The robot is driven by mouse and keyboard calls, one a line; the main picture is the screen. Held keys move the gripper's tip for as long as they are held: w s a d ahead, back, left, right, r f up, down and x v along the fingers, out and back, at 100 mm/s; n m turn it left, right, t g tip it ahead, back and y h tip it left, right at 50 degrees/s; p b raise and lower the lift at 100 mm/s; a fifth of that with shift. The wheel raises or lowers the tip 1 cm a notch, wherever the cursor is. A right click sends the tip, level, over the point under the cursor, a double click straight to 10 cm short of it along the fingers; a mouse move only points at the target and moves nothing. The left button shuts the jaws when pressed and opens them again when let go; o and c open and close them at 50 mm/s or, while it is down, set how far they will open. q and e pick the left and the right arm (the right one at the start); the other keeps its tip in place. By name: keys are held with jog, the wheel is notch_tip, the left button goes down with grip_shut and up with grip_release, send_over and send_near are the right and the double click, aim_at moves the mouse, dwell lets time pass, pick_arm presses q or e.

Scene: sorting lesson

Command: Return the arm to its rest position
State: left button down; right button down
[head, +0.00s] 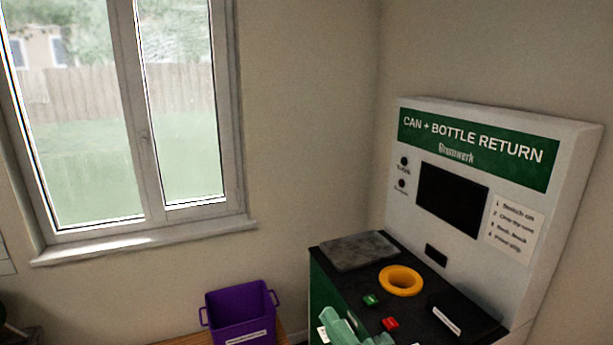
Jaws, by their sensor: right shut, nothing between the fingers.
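My right gripper (339,325), pale green, shows at the bottom edge of the head view, right of the middle. It is shut with nothing visible in it. It is in front of the near left part of the return machine's black counter (345,285), near the green button (371,300) and the red button (390,323). I cannot tell its height above the counter. The rest of that arm is cut off by the frame. My left gripper is not in view.
The can and bottle return machine (570,170) stands at the right, with a yellow ring (401,281) and a grey plate (358,250) on its counter. A purple bin (240,312) stands left of it. A window (150,120) is in the left wall.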

jog(key=s+d+f+m+g+h, duration=0.2)
jog(key=d+f+m+h, duration=0.35)
jog(key=d, duration=0.35)
jog(key=s+d+f+m+g+h, duration=0.25)
jog(key=d+f+m+h, duration=0.25)
jog(key=d+h, duration=0.3)
jog(key=s+d+f+m+g+h, duration=0.1)
jog(key=s+d+f+g, duration=0.25)
jog(key=s, duration=0.25)
jog(key=s+d+f+m+g+h, duration=0.1)
jog(key=s+d+f+g, duration=0.3)
jog(key=s, duration=0.3)
jog(key=s+a+f+g+y+b, duration=0.15)
jog(key=f+b, duration=0.25)
jog(key=f, duration=1.4)
jog(key=s+a+f+g+y+b, duration=0.1)
jog(key=s+a+f+y+b, duration=0.2)
jog(key=f, duration=1.5)
jog(key=s+d+f+m+g+b, duration=0.1)
jog(key=s+f+m+g+b, duration=0.2)
jog(key=s+f, duration=1.6)
notch_tip(320, 180, down, 2)
jog(key=b, duration=0.4)
jog(key=shift+y+b, duration=0.3)
jog(key=shift+f+m, duration=0.1)
jog(key=shift+m, duration=0.15)
